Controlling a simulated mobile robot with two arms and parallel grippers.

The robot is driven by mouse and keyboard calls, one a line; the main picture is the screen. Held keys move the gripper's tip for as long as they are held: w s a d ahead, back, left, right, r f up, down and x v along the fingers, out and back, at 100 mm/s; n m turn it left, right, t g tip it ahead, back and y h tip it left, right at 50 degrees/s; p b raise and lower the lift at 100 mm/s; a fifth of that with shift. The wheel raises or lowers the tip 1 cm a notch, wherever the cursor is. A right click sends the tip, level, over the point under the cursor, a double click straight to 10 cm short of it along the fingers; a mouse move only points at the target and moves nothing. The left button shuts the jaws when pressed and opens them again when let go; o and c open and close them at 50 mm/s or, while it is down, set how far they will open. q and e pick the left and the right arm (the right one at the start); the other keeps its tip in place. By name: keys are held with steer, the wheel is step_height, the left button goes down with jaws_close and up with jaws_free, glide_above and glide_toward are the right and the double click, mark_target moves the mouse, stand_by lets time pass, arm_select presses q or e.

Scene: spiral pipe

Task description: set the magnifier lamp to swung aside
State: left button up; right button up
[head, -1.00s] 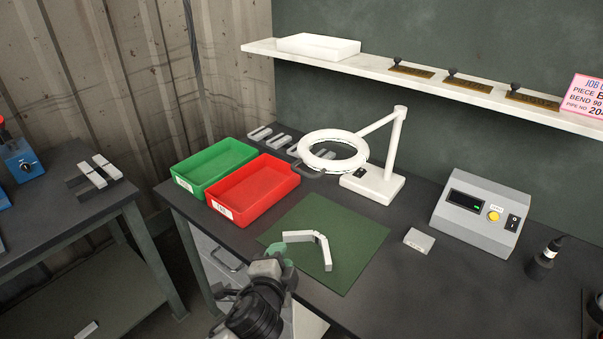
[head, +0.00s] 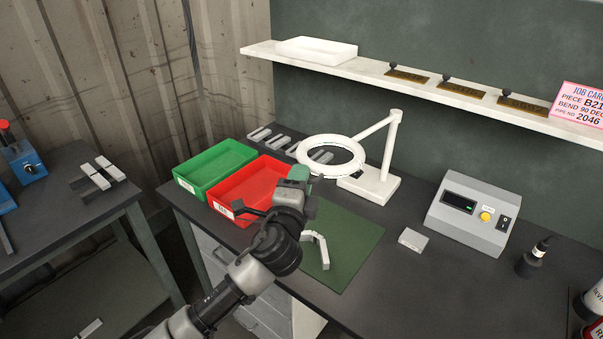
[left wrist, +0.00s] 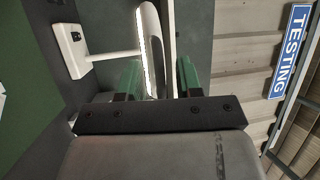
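The white magnifier lamp (head: 392,150) stands at the back of the dark bench, its ring head (head: 312,143) out to the left of its post. My left gripper (head: 303,180) is just in front of the ring's near edge and above the red bin's right end. In the left wrist view the green fingertips (left wrist: 159,78) are apart, and the ring (left wrist: 149,35) shows nearly edge-on between them. I cannot tell whether either finger touches it. The lamp's base (left wrist: 68,42) shows at upper left there. My right gripper is not in view.
A green bin (head: 215,167) and a red bin (head: 240,188) sit left of the lamp. A grey control box (head: 470,213) stands right. A shelf (head: 450,95) runs above.

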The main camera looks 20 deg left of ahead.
arm_select(q)
steer(key=shift+w, duration=0.45)
steer(key=shift+c, duration=0.3)
jaws_close()
steer(key=shift+a, duration=0.2)
